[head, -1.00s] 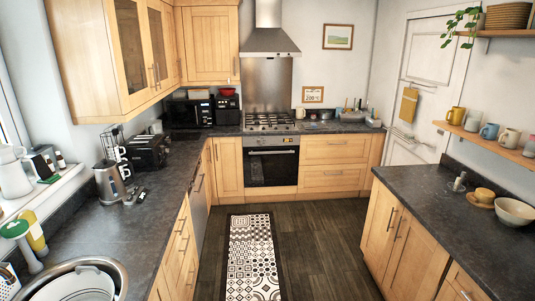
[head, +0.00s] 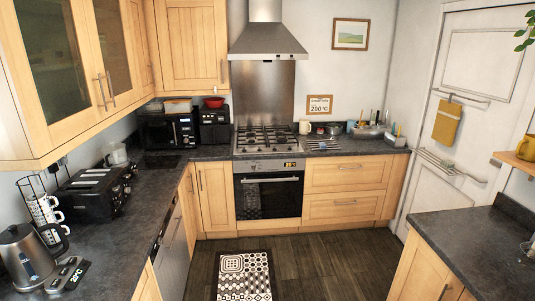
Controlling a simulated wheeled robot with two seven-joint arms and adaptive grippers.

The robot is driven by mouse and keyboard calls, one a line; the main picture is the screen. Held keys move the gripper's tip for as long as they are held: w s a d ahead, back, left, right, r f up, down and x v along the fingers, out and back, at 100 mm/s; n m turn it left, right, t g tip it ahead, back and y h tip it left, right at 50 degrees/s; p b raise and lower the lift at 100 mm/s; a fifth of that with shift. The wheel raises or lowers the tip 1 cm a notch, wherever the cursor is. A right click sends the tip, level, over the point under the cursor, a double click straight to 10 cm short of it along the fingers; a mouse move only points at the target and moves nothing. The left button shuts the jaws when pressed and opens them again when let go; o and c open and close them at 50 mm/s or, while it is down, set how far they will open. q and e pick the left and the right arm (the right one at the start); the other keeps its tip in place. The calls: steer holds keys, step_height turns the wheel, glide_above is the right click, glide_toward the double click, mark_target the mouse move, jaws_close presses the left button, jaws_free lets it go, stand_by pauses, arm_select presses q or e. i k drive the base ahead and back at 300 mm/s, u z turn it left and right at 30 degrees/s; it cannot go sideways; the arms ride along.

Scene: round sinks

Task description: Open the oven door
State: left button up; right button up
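The oven (head: 268,194) is built into the far counter, below the gas hob and between wooden cabinets. Its dark glass door is shut. A horizontal bar handle (head: 269,180) runs across the top of the door, under a silver control panel (head: 268,165) with a small lit display. A cloth seems to hang at the left side of the door, but it may be a reflection. Neither of my grippers shows in the head view, so their state cannot be seen.
A patterned rug (head: 245,276) lies on the dark wooden floor (head: 310,262) before the oven. Counters line the left and right, with a kettle (head: 27,256) and a toaster (head: 93,190) on the left one.

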mark_target(279, 195)
steer(key=u, duration=0.1)
steer(key=i, duration=1.95)
steer(key=u, duration=0.35)
steer(key=i, duration=1.85)
steer(key=u, duration=0.15)
